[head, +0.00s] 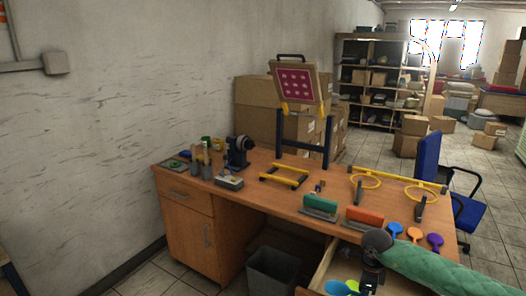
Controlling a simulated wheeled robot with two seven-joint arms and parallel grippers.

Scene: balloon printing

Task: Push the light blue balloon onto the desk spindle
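A light blue flat, rounded piece that looks like a balloon (337,287) is low in the picture, at the open drawer (318,274) of the desk. My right arm comes in from the right in a green quilted cover. Its gripper (371,284) points down beside the light blue piece, over the drawer. The fingers are small and dark, so I cannot tell whether they are open or shut, or touch it. A dark upright machine with a round head (238,150) stands at the desk's left back; it may be the spindle. My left gripper is out of view.
Blue, orange and purple balloons (414,233) lie at the desk's right front. Green and orange-handled tools (320,205), yellow rings (365,181) and a yellow frame (284,175) occupy the desk (255,200). A grey bin (271,272) stands below. A blue chair (428,160) is behind.

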